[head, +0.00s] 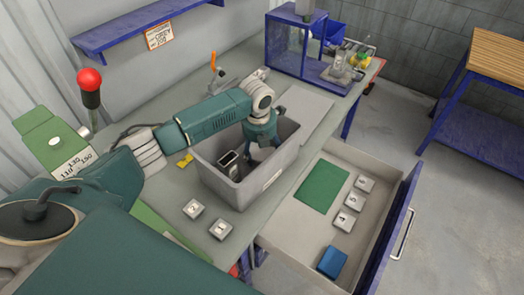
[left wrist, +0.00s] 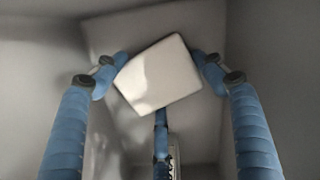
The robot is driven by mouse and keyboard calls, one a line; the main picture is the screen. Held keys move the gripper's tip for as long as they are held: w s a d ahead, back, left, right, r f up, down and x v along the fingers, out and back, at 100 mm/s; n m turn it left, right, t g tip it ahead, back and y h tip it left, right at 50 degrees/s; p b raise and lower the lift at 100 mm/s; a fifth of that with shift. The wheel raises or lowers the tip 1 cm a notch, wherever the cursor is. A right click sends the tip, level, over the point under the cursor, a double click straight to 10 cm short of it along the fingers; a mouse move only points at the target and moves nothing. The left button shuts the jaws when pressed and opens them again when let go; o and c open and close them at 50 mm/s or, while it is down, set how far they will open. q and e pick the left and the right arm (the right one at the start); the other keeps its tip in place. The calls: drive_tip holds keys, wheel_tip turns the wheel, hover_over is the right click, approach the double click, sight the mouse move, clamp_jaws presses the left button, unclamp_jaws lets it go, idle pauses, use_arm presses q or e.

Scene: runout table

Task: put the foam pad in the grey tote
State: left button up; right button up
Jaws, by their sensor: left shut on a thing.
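The grey tote (head: 275,176) stands on the table near its front edge. My left gripper (head: 262,146) reaches down into it. In the left wrist view, the left gripper (left wrist: 160,72) has its blue fingers shut on a pale, slightly rounded block, the foam pad (left wrist: 160,74). The pad is tilted, with the tote's grey walls (left wrist: 270,50) around it. I cannot tell whether it touches the tote floor. In the head view the pad is hidden by the gripper and the tote wall. My right gripper is not in view.
A dark, pale-edged object (head: 228,159) stands inside the tote. Two numbered blocks (head: 194,209) (head: 221,229) lie in front on the table. An open drawer (head: 290,245) holds a green mat (head: 321,187), several numbered blocks and a blue block (head: 332,262). A red-knobbed lever (head: 90,90) stands left.

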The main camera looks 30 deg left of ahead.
sight(260, 157)
use_arm(q)
drive_tip(key=o, duration=0.6)
drive_tip(key=shift+o, duration=0.6)
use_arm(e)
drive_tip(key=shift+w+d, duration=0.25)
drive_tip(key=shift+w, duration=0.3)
use_arm(q)
wheel_tip(260, 157, up, 12)
drive_tip(key=s+b, duration=0.1)
drive_tip(key=b, duration=0.1)
drive_tip(key=shift+s, duration=0.35)
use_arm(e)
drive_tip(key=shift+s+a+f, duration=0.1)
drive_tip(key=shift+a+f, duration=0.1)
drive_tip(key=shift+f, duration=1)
